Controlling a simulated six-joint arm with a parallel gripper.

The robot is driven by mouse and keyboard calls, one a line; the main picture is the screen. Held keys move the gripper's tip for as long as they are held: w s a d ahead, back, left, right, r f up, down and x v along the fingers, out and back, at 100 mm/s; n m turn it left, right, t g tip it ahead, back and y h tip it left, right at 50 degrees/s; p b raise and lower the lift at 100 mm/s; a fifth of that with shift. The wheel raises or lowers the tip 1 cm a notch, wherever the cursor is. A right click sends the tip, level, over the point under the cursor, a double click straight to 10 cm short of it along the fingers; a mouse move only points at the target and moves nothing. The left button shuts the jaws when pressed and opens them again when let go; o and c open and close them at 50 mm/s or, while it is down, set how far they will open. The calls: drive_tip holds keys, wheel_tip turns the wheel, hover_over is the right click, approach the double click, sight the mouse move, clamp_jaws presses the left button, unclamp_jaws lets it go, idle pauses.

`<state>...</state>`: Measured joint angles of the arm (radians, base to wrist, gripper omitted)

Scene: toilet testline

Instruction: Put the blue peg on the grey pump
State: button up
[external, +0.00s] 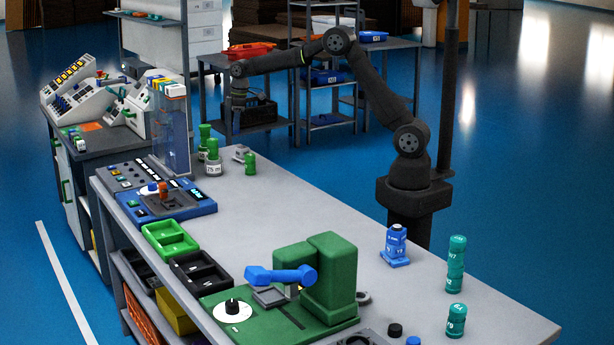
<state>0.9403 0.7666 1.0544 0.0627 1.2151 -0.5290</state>
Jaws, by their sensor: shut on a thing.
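My gripper (237,120) points down above the far end of the grey table. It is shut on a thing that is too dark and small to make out. A small grey device (240,152), possibly the grey pump, sits on the table just below it, with a gap between. A small blue round top (413,341) shows at the bottom edge, partly cut off. I cannot tell whether it is the blue peg. A blue bottle-like piece on a blue base (395,245) stands upright at the right.
Green-topped containers (213,160) and a green peg (250,163) stand near the gripper. A clear tall holder (172,128) is to its left. A green machine (328,275) and teal cylinders (456,265) stand at the near end. The middle of the table (300,205) is clear.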

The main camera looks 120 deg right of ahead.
drive_tip(key=s+d+m, duration=0.2)
drive_tip(key=s+d, duration=0.3)
drive_tip(key=s, duration=0.4)
drive_tip(key=s+d+m, duration=0.2)
drive_tip(key=s+d, duration=0.3)
drive_tip(key=s, duration=0.5)
hover_over(241, 147)
drive_tip(key=f, duration=0.6)
drive_tip(key=shift+s+a, duration=0.25)
drive_tip(key=shift+a, duration=0.05)
drive_tip(key=shift+w+f, duration=0.1)
drive_tip(key=shift+f, duration=1.9)
drive_tip(key=shift+f, duration=0.15)
drive_tip(key=o, duration=1)
